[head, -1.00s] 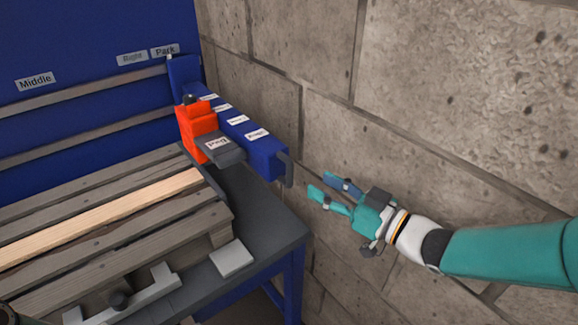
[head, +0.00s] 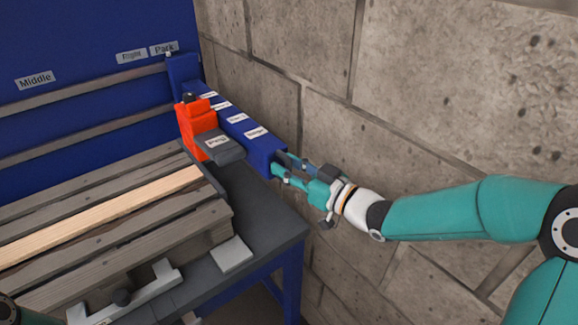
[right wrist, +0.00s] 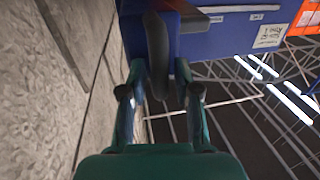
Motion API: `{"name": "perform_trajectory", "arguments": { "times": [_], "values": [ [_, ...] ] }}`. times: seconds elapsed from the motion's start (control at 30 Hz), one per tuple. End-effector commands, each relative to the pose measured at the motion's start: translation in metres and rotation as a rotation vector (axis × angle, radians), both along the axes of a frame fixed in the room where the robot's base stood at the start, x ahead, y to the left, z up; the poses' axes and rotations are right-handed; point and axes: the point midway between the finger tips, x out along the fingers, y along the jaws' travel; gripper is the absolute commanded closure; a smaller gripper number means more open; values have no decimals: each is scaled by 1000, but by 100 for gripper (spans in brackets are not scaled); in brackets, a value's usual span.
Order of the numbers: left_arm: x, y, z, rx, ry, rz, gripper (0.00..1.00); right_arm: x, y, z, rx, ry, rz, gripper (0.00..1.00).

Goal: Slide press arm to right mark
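The press arm (head: 240,128) is a blue beam with white labels, reaching forward from the rails at the Park label (head: 164,48). A red-orange block (head: 198,122) with a grey labelled plate (head: 221,148) sits on it. The Right label (head: 131,56) is just left of Park. The arm's dark handle (right wrist: 157,55) hangs at its front end. My right gripper (head: 279,164) is at that handle; in the right wrist view its fingers (right wrist: 160,78) stand either side of the handle, with narrow gaps, open. My left gripper is not clearly in view.
A wooden slatted pallet (head: 110,205) lies on the dark table below the arm. A light grey bracket (head: 135,295) and pad (head: 231,254) are at the table's front. The stone wall (head: 420,110) is close on the right. The Middle label (head: 34,80) is farther left.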

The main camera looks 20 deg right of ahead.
Motion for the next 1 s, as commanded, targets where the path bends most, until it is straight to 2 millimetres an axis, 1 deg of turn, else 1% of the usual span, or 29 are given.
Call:
{"name": "perform_trajectory", "arguments": {
  "times": [0.03,0.13,0.17,0.43,0.53,0.67,0.8,0.9,1.0],
  "values": [
    [0,0,0,0,0,0,100,0,0,0,0,0,0,82],
    [0,0,0,0,0,0,100,0,0,0,0,0,0,99],
    [0,0,0,0,0,0,100,0,0,0,0,0,0,100],
    [0,0,0,0,0,0,100,0,0,0,-1,-2,1,100],
    [0,0,-4,0,0,0,100,-1,4,-1,-2,-4,3,100],
    [0,0,-22,0,0,0,100,-8,22,-4,-3,-10,8,100],
    [0,0,-44,0,0,0,100,-17,48,-4,-1,-14,9,100],
    [0,0,-53,0,0,0,100,-22,61,-2,-2,-13,7,100],
    [0,0,-55,0,0,0,100,-24,66,2,1,-11,3,100]
  ]
}}
